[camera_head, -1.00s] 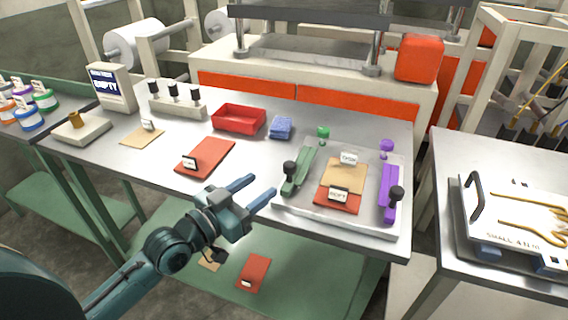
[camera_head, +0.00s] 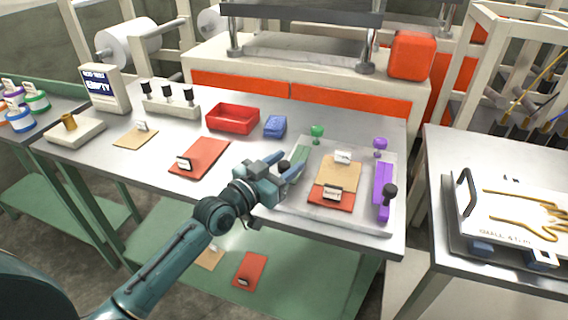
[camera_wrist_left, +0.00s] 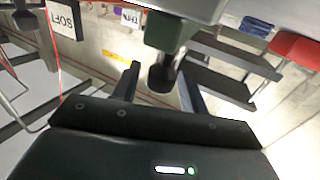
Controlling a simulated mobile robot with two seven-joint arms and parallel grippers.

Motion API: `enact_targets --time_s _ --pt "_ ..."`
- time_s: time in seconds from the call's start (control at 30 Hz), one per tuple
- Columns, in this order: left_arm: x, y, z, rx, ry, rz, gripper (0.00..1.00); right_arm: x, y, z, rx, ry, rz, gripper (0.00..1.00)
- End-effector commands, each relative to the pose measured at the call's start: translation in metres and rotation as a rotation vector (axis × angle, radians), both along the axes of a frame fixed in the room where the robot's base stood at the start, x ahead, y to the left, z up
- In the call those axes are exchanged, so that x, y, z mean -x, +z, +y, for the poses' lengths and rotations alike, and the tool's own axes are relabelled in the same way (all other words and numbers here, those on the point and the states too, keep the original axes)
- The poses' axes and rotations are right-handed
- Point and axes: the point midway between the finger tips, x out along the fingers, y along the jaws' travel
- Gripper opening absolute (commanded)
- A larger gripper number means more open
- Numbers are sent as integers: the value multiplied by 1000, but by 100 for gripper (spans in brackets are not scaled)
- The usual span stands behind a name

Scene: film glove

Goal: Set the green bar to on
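The green bar (camera_head: 301,154) lies on the left side of a pale plate (camera_head: 350,217) on the metal table. A small green knob (camera_head: 317,130) stands beyond its far end. The bar's black knob (camera_head: 284,165) is at its near end, partly hidden by my left gripper (camera_head: 286,168). In the left wrist view, the black knob (camera_wrist_left: 161,78) hangs between the two fingers of the open gripper (camera_wrist_left: 162,85), with a gap visible on each side. The dark green end of the bar (camera_wrist_left: 168,32) is just above it. My right gripper is not in view.
A purple bar (camera_head: 382,192) with a black knob lies on the plate's right side. Tan and red sheets with labels (camera_head: 336,178) lie between the bars. A red tray (camera_head: 232,119) and blue cloth (camera_head: 275,125) are behind. A red sheet (camera_head: 200,156) lies left.

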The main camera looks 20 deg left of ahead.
Motion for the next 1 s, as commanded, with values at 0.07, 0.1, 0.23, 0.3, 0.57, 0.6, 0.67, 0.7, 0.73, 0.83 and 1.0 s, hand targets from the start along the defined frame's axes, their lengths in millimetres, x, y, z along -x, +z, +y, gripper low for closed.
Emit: enact_targets --time_s 0.07,0.1,0.23,0.3,0.57,0.6,0.67,0.7,0.73,0.83,1.0 --pt "0 0 0 0 0 0 37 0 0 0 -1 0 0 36" --pt "0 0 0 0 0 0 33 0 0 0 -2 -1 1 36" --pt "0 0 0 0 0 0 23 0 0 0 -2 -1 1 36" --pt "0 0 0 0 0 0 17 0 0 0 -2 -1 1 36" --pt "0 0 0 0 0 0 0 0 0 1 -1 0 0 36" --pt "0 0 0 0 0 0 0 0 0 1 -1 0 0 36" --pt "0 0 0 0 0 0 0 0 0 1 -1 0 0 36" --pt "0 0 0 0 0 0 0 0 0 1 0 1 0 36" --pt "0 0 0 0 0 0 0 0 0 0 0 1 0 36" --pt "0 2 -9 5 0 2 0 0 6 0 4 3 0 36" --pt "1 2 -38 5 0 4 0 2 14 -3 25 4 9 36"
